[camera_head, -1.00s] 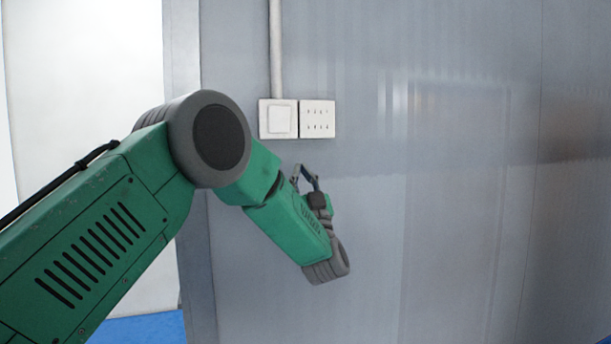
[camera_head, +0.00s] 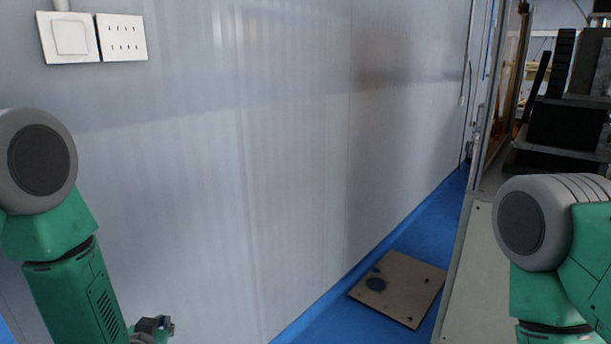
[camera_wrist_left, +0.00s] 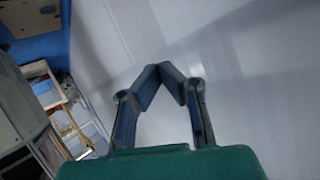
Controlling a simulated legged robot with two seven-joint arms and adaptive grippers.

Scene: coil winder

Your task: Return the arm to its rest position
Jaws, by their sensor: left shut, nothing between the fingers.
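My left arm comes in at the left edge of the head view, its green forearm hanging down. My left gripper (camera_head: 155,325) shows only in part at the bottom of that view. In the left wrist view my left gripper (camera_wrist_left: 163,68) has its two dark fingers meeting at the tips, shut with nothing between them, in front of the grey wall. My right arm shows at the right edge of the head view, pointing down. Its gripper is out of the frame.
A white light switch (camera_head: 70,37) and a socket plate (camera_head: 122,38) are on the grey wall (camera_head: 260,150) at upper left. A flat beige board (camera_head: 400,287) lies on the blue floor (camera_head: 435,232). Dark equipment (camera_head: 565,125) stands at the right, beside my right arm.

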